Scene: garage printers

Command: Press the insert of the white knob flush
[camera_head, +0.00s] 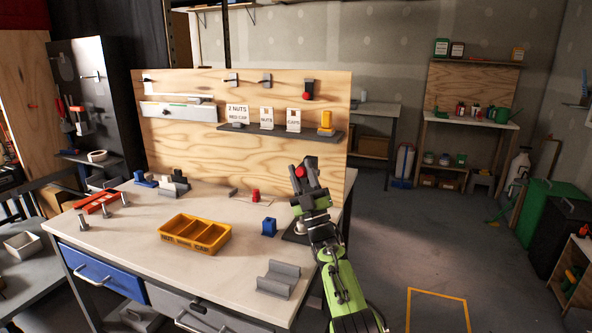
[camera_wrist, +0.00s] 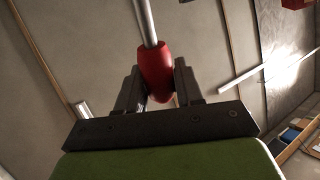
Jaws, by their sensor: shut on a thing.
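My gripper (camera_head: 306,176) is raised above the right end of the workbench. In the wrist view my gripper (camera_wrist: 158,84) is shut on a red handle (camera_wrist: 156,66) with a straight metal shaft (camera_wrist: 146,22) that runs away from the jaws. The red handle (camera_head: 300,172) also shows between the jaws in the head view. A small white round thing (camera_head: 299,227), perhaps the white knob, is on a dark pad (camera_head: 291,237) at the bench's right edge, partly hidden by my arm. Its insert is too small to tell.
A plywood back panel (camera_head: 180,100) with a shelf (camera_head: 255,131) rises behind. Bare bench lies around the tray.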

